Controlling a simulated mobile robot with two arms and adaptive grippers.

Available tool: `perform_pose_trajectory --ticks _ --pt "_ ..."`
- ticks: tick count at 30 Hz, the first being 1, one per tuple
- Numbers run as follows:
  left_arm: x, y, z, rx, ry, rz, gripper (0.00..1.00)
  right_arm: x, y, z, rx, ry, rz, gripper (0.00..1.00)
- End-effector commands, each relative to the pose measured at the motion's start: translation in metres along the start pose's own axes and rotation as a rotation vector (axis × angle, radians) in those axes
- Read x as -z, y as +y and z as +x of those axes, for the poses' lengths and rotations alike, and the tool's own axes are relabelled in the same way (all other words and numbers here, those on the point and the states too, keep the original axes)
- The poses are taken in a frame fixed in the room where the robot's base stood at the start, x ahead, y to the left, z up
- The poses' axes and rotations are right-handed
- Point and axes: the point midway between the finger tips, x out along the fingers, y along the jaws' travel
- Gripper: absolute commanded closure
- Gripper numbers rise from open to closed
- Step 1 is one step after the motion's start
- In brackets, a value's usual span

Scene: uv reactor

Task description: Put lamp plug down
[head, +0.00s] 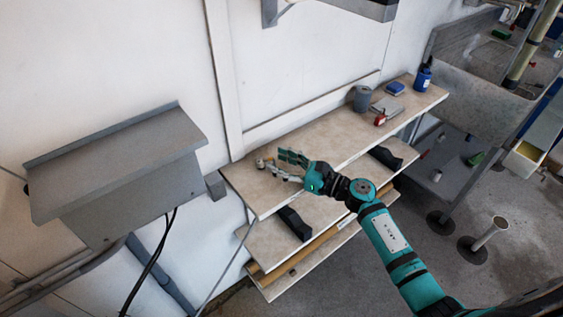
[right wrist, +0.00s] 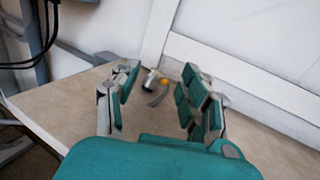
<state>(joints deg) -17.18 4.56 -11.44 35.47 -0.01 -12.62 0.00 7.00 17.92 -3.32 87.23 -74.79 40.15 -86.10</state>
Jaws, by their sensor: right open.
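In the head view the plug (head: 262,163) shows small, just beyond the fingertips. My right gripper (head: 280,166) is low over the board and open. In the right wrist view its teal finger pads (right wrist: 160,76) stand apart on both sides of the plug, with a visible gap around it. I cannot tell whether the fingers touch the board. My left gripper is not in view.
The top shelf (head: 330,128) is clear in its middle. A grey canister (head: 362,99), a blue box (head: 395,88), a red item (head: 380,120) and a blue bottle (head: 423,78) stand at its right end. A grey wall cabinet (head: 125,170) juts out on the left.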

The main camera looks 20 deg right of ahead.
Motion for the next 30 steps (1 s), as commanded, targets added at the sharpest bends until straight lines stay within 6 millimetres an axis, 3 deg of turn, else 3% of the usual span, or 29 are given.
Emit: perform_pose_trajectory --ticks 1,8,9,21,30 --pt "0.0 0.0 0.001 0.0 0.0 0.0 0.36 0.015 0.006 -0.002 -0.007 0.023 0.019 0.55" --pt "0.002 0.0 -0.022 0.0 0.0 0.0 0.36 -0.005 0.006 -0.001 -0.007 0.022 0.02 0.55" --pt "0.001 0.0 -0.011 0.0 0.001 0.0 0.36 0.006 0.005 -0.013 -0.005 0.026 0.019 0.55" --pt "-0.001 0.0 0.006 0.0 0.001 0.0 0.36 -0.001 0.003 -0.1 -0.002 0.016 0.012 0.55" --pt "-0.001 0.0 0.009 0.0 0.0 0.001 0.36 -0.005 0.002 -0.121 -0.002 0.012 0.01 0.55"
